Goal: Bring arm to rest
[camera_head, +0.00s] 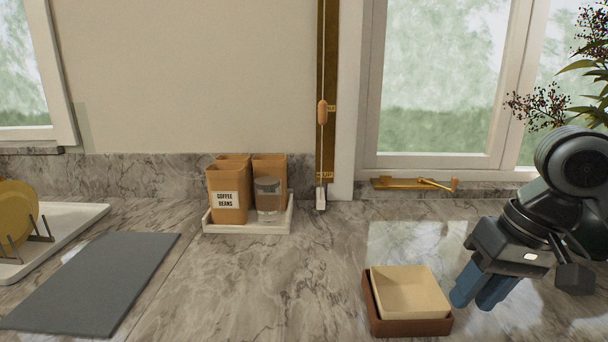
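My gripper (475,301) is at the right of the head camera view, pointing down and to the left, with dark grey housing and blue fingers. The two fingers appear close together and partly overlap from this angle, so I cannot tell whether they are open or shut. No object shows between them. The fingertips are just right of a brown square basket (409,326) with a cream square piece (411,294) in it. I cannot tell whether the fingers touch the basket.
A white tray (247,230) at the back holds tan canisters (228,199) and a clear jar (268,201). A grey mat (92,283) and a rack with a yellow plate (18,213) are at left. A leafy plant (585,68) stands at right. The middle counter (265,290) is clear.

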